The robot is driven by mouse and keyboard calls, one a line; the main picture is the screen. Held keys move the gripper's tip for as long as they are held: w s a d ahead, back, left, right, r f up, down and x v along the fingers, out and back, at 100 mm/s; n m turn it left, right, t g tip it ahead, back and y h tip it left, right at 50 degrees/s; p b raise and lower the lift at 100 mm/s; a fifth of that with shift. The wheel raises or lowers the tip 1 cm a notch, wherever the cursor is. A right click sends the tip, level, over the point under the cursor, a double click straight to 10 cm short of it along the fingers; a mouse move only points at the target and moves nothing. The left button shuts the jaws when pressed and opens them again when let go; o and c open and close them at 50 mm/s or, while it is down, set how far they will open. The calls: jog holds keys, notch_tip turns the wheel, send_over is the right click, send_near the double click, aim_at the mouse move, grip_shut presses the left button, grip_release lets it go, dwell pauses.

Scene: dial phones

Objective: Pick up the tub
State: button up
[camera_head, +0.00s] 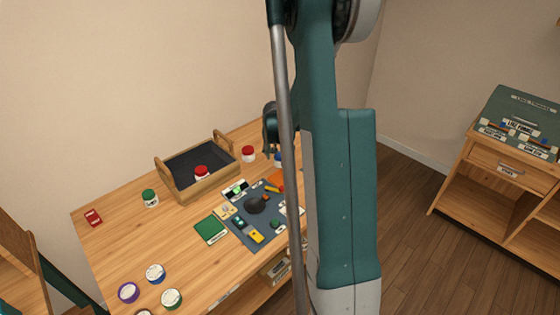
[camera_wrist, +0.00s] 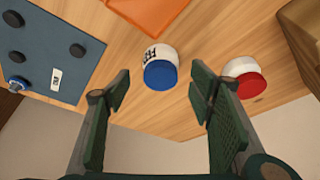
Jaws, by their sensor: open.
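Several white tubs with coloured lids are in view; I cannot tell which one the task means. In the wrist view a blue-lidded tub (camera_wrist: 160,70) with a dark-lettered label stands beyond and between my fingertips. My gripper (camera_wrist: 161,84) is open and empty, apart from it. A red-lidded tub (camera_wrist: 244,78) is to the right, beyond the right finger. In the head view the blue-lidded tub (camera_head: 278,160) is partly hidden by my arm, beside a red-lidded tub (camera_head: 248,153). Another red-lidded tub (camera_head: 202,173) is at the wooden tray. A green-lidded tub (camera_head: 150,198) stands left.
The wooden tray (camera_head: 208,184) has raised handles. A dark mat (camera_head: 245,240) holds small items, with a green square (camera_head: 211,230) beside it. Purple- (camera_head: 128,292), blue- (camera_head: 155,273) and green-lidded tubs (camera_head: 171,298) stand at the table's near left. A shelf unit (camera_head: 500,180) is right.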

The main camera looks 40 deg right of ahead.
aim_at(280, 156)
jog(key=shift+f, duration=0.1)
jog(key=shift+b+x, duration=0.45)
jog(key=shift+x, duration=2.1)
jog(key=shift+w+d, duration=0.1)
jog(key=shift+w, duration=0.05)
jog(key=c, duration=1)
